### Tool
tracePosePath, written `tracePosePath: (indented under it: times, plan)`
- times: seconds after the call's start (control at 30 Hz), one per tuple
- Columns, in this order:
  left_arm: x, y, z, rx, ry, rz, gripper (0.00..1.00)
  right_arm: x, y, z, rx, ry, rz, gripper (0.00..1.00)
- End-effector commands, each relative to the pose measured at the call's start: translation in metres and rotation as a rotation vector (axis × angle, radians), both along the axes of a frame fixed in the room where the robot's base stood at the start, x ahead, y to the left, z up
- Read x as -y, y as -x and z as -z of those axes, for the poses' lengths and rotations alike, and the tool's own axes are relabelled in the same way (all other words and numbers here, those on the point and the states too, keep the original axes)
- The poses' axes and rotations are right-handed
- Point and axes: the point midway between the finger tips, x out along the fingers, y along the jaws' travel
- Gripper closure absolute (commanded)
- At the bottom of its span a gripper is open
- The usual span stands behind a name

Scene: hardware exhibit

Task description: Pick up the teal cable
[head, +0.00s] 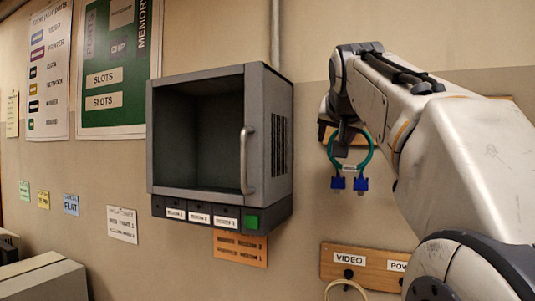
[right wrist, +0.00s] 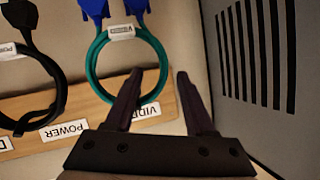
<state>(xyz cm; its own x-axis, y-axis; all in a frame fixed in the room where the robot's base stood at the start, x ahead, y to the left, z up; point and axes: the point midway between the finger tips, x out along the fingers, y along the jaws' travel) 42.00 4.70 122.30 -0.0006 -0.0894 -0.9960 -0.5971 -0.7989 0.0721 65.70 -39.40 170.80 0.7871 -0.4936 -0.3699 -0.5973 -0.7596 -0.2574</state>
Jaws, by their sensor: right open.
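The teal cable (head: 369,158) is a loop with a white tag and two blue plugs hanging below it in the head view. In the right wrist view the teal cable (right wrist: 163,62) appears with its blue plugs at the top. My right gripper (head: 345,135) is at the top of the loop, partly hiding it. The wrist view shows my right gripper (right wrist: 158,73) open, with part of the loop appearing between its fingers. I cannot tell whether they touch the cable. My left gripper is not in view.
A grey cabinet (head: 268,130) with an open-looking front and side vents stands close to the left of the cable. A black cable (right wrist: 58,75) hangs beside the teal one on a wooden label board (right wrist: 95,110). Another labelled board (head: 375,258) is lower on the wall.

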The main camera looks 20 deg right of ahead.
Motion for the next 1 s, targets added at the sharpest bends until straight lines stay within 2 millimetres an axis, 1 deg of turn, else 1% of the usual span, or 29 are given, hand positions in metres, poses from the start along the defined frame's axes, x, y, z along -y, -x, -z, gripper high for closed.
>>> tracePosePath:
  times: [0.03,0.17,0.23,0.4,0.5,0.6,0.8,0.83,0.87,0.9,0.93,0.97,1.0]
  plan:
    - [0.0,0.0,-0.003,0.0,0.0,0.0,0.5,0.002,-0.006,0.002,-0.003,-0.002,-0.002,0.45]
    - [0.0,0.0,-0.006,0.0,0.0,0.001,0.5,0.006,-0.013,0.005,-0.001,-0.001,-0.004,0.45]
    - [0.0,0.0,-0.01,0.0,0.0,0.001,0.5,0.009,-0.018,0.006,-0.003,-0.002,-0.003,0.45]
    - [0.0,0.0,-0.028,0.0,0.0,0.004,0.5,0.023,-0.039,0.013,-0.005,-0.003,-0.002,0.45]
    - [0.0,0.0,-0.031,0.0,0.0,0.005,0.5,0.03,-0.048,0.019,-0.002,-0.002,-0.001,0.45]
    - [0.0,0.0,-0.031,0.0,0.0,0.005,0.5,0.033,-0.052,0.022,-0.001,-0.001,0.001,0.45]
    - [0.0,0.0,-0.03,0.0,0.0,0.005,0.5,0.033,-0.052,0.023,0.0,-0.001,0.0,0.45]
    - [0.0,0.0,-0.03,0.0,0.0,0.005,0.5,0.033,-0.052,0.023,0.0,-0.001,0.0,0.53]
    - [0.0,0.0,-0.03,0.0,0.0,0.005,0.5,0.033,-0.052,0.023,0.0,-0.001,0.0,0.65]
    - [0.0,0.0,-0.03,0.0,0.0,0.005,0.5,0.033,-0.052,0.023,0.0,-0.001,0.0,0.8]
    - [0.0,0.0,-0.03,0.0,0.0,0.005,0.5,0.033,-0.052,0.023,0.0,0.0,0.0,0.91]
    - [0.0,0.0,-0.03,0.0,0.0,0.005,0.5,0.033,-0.052,0.023,0.0,0.0,0.0,1.0]
    - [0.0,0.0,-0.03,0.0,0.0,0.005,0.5,0.033,-0.052,0.023,0.0,0.0,0.0,1.0]
